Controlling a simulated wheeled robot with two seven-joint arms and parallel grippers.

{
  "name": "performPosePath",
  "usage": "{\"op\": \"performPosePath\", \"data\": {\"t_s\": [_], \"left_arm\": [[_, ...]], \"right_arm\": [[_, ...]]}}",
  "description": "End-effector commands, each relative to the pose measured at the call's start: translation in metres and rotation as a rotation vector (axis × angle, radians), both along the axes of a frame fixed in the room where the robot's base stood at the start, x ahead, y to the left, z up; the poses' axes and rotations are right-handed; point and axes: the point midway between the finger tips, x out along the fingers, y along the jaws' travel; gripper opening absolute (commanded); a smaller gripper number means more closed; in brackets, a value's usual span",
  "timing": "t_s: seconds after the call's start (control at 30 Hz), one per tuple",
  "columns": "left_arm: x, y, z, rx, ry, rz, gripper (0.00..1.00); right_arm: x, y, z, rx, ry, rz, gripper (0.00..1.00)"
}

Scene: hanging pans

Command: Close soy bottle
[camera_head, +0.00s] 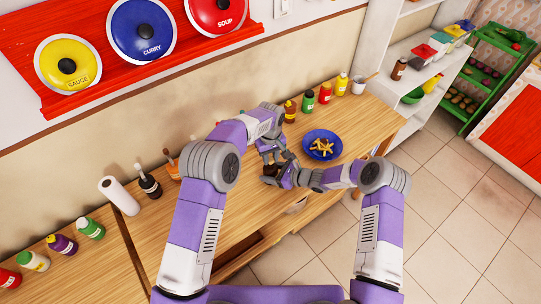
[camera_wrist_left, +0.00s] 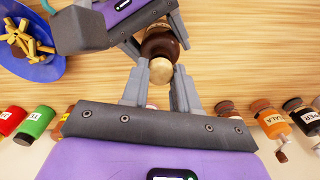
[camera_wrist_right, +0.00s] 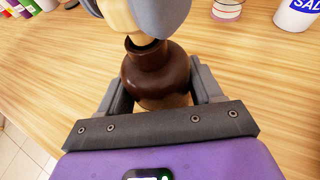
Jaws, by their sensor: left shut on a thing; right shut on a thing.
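The soy bottle is dark brown and round-bodied; in the right wrist view the bottle (camera_wrist_right: 152,77) stands between the fingers of my right gripper (camera_wrist_right: 165,85), which is shut on it. A tan cap (camera_wrist_right: 117,14) is just above the bottle's neck, beside the grey fingers of my left gripper. In the left wrist view the cap (camera_wrist_left: 161,71) sits between the fingertips of my left gripper (camera_wrist_left: 159,82), in line with the bottle (camera_wrist_left: 160,42). I cannot tell whether the cap is fully seated. In the head view both grippers meet over the table, largely hiding the bottle (camera_head: 270,170).
A blue plate of fries (camera_head: 322,145) is close to the right of my grippers. Several sauce bottles, including a green one (camera_head: 308,101), line the wall side of the wooden table (camera_head: 370,118). A paper roll (camera_head: 119,196) stands at left. The table's front right is clear.

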Motion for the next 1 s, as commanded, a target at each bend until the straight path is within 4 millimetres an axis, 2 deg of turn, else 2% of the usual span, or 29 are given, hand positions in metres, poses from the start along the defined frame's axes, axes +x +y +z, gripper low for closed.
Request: {"op": "performPosePath", "data": {"t_s": [0.37,0.97,1.0], "left_arm": [[0.000,0.000,-0.001,0.000,0.000,0.000,0.02],[0.000,0.000,-0.013,0.000,0.000,0.000,0.02],[0.000,0.000,-0.013,0.000,0.000,0.000,0.32]], "right_arm": [[0.000,0.000,0.000,0.000,0.000,0.000,0.10],[0.000,0.000,0.000,0.000,0.000,0.000,0.10],[0.000,0.000,0.000,0.000,0.000,0.000,0.10]]}}
